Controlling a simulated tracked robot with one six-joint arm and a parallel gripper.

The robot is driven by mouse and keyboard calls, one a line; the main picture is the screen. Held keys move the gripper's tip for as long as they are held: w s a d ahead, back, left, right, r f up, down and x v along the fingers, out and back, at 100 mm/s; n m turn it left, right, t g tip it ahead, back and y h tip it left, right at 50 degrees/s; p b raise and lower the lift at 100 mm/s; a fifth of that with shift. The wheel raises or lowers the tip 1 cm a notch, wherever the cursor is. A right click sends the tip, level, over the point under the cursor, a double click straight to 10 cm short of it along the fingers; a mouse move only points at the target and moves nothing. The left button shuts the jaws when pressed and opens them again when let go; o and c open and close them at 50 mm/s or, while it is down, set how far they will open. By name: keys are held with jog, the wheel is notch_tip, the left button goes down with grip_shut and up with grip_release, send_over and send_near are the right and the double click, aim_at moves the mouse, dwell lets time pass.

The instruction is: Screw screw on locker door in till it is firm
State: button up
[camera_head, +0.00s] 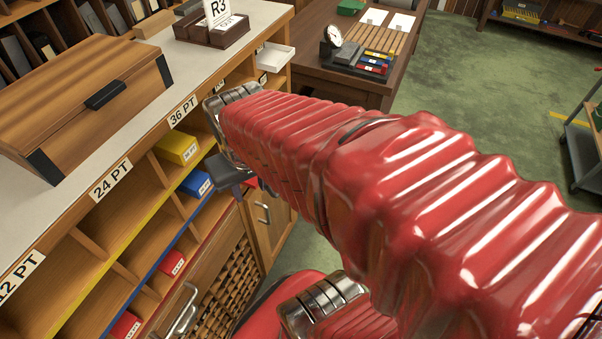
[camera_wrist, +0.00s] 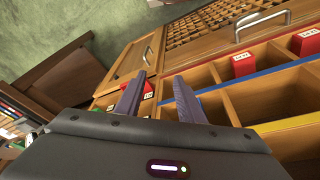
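The locker door (camera_head: 270,218) is a wooden panel with a metal handle at the end of the shelf unit, partly hidden by my arm. In the wrist view the door (camera_wrist: 126,68) lies beyond the fingertips, with its handle at its right side. I cannot make out a screw in either view. My gripper (camera_wrist: 159,76) has its two dark fingers spread apart with nothing held between them. In the head view my gripper is partly hidden behind my red-sleeved arm, beside the shelf fronts.
Shelves hold a yellow box (camera_head: 178,147), a blue box (camera_head: 196,184) and red boxes (camera_head: 172,263). A wooden case (camera_head: 90,95) stands on the counter (camera_head: 150,190). A desk (camera_head: 335,82) stands beyond my arm. Green floor (camera_head: 480,75) is open at the upper right, beside a cart (camera_head: 582,150).

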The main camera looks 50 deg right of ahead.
jog(key=s+d+f+m+h, duration=0.1)
jog(key=s+d+f+m, duration=0.2)
jog(key=d+f+m, duration=0.7)
jog(key=s+d+f+m, duration=0.3)
jog(key=d+f, duration=1)
jog(key=f, duration=0.3)
jog(key=w+r+m+t+h, duration=0.1)
jog(key=w+r+m+t, duration=0.1)
jog(key=w+m+t, duration=0.6)
jog(key=w+m, duration=0.1)
jog(key=m, duration=0.3)
jog(key=shift+w+d+r, duration=0.15)
jog(key=shift+w+d, duration=0.1)
jog(key=shift+w, duration=0.1)
jog(key=x, duration=1.4)
jog(key=shift+r, duration=0.15)
jog(key=shift+c, duration=0.7)
grip_shut()
